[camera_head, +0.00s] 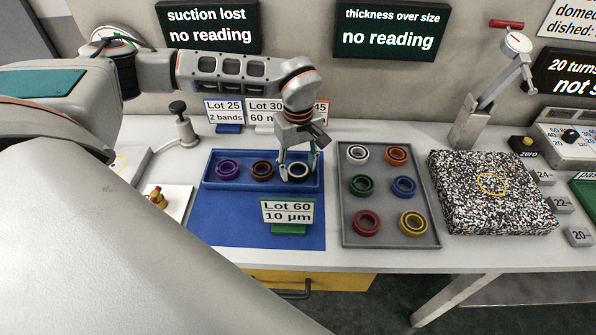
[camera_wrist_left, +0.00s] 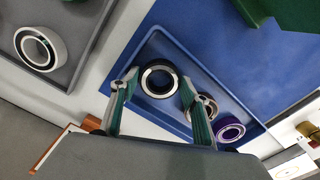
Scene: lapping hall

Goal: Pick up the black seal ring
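The black seal ring (camera_head: 298,180), with a pale inner band, lies at the right end of the shallow blue tray (camera_head: 213,184). In the left wrist view the ring (camera_wrist_left: 142,80) lies flat between my fingertips. My left gripper (camera_head: 298,169) points down over the ring, open, one finger to each side; I cannot tell whether either finger touches it. In the wrist view the gripper (camera_wrist_left: 159,82) has a visible gap around the ring. One finger there partly covers the brown ring (camera_head: 262,178). My right gripper is not in view.
A purple ring (camera_head: 228,177) shares the blue tray. A grey tray (camera_head: 388,232) of several coloured rings is at right, beside a speckled block (camera_head: 520,205). Lot signs (camera_head: 224,110) stand behind.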

